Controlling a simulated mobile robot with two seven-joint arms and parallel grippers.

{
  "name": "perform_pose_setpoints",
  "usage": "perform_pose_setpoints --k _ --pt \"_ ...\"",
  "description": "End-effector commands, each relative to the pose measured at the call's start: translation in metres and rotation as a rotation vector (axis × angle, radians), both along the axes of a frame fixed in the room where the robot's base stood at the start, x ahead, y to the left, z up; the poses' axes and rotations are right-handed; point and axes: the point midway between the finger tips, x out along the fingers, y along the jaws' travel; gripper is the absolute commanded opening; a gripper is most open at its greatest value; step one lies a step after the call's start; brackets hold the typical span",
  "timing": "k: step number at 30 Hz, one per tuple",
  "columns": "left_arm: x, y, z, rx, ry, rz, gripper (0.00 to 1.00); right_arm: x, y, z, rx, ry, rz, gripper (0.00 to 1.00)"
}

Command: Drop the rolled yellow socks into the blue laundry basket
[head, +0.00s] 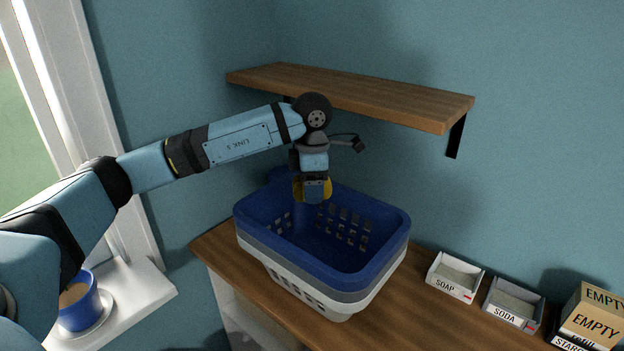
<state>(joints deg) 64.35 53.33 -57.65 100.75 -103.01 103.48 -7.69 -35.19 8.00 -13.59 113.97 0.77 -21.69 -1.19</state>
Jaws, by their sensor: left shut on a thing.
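The blue laundry basket (375,262) stands on the wooden counter, with a blue upper part, a grey band and a white lower part. My left gripper (312,198) points down over the back left part of the basket opening. It is shut on the rolled yellow socks (327,188), which show as a yellow patch beside the fingers. Most of the socks are hidden by the gripper. I cannot tell how far they are above the basket floor. The visible inside of the basket looks empty. My right gripper is not in view.
A wooden shelf (350,92) juts from the wall just above and behind my left wrist. A soap tray (455,277), a soda tray (513,303) and labelled boxes (597,315) stand right of the basket. A blue pot (80,308) sits on the windowsill at left.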

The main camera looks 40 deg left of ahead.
Motion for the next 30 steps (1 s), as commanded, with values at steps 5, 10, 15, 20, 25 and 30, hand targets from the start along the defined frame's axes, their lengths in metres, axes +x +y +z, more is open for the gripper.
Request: perform_pose_setpoints --k 5,10,15,20,25,30 --pt "0.0 0.0 -0.003 0.0 0.0 -0.001 0.35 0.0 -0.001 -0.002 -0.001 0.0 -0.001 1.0" --pt "0.0 0.0 -0.004 0.001 0.001 -0.002 0.7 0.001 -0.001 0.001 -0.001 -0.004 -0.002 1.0" --pt "0.0 -0.001 -0.004 0.0 0.001 -0.003 0.89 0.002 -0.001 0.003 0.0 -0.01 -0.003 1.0" --pt "-0.001 -0.001 -0.004 0.0 0.001 -0.003 0.89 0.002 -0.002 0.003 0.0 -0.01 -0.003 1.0" --pt "0.0 0.0 0.003 0.001 0.001 -0.002 0.89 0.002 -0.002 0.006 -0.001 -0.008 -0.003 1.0" --pt "0.0 0.004 0.023 0.001 -0.001 0.0 0.89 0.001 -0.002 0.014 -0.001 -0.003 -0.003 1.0"
